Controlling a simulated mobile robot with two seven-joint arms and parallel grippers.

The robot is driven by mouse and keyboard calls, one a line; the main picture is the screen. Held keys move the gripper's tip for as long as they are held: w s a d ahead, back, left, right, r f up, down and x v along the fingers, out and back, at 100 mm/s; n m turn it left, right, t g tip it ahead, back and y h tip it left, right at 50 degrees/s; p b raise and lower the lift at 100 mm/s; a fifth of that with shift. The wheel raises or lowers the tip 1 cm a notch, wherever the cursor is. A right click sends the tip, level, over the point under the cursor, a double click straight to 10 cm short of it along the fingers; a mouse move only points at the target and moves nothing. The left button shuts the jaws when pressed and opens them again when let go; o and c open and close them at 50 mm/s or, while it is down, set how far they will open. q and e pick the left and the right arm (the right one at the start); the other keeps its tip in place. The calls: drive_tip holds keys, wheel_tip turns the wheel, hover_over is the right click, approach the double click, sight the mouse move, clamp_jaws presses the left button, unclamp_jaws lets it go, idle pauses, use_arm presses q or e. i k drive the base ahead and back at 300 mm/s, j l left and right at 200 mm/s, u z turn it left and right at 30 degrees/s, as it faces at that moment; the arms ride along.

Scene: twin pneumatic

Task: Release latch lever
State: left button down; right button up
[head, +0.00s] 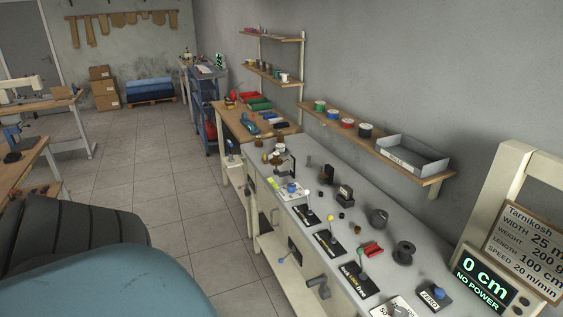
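On the grey bench top, several small levers stand on black label plates in a row along the front edge. The nearest lever (363,260) has a greenish knob, and its plate (358,281) reads something like "LOCK free". A second lever (330,228) with a pale yellow knob stands behind it on its own plate (328,244). A third lever (308,200) with a white knob stands farther back. I cannot tell for sure which one is the latch lever. Neither of my grippers is in view.
The long bench (385,205) runs along the right wall, with dark spools and small parts on it. A display (488,277) reads "0 cm NO POWER" beside a blue ZERO button (439,294). A wall shelf (345,135) hangs above. Tiled floor (170,190) lies open to the left.

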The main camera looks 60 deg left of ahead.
sight(306, 191)
drive_tip(key=u, duration=1.55)
drive_tip(key=i+j+z, duration=0.2)
drive_tip(key=z, duration=0.25)
drive_tip(key=i+j+z, duration=0.15)
drive_tip(key=j+z, duration=0.3)
drive_tip(key=i+j+z, duration=0.15)
drive_tip(key=j, duration=0.35)
drive_tip(key=j+z, duration=0.2)
drive_tip(key=j, duration=0.3)
drive_tip(key=i+j, duration=0.1)
drive_tip(key=j, duration=0.65)
drive_tip(key=i+j, duration=0.15)
drive_tip(key=j, duration=0.55)
drive_tip(key=i+j+z, duration=0.1)
drive_tip(key=j, duration=0.65)
drive_tip(key=i+j, duration=0.1)
drive_tip(key=j, duration=0.65)
drive_tip(key=i+j+z, duration=0.1)
drive_tip(key=j, duration=0.6)
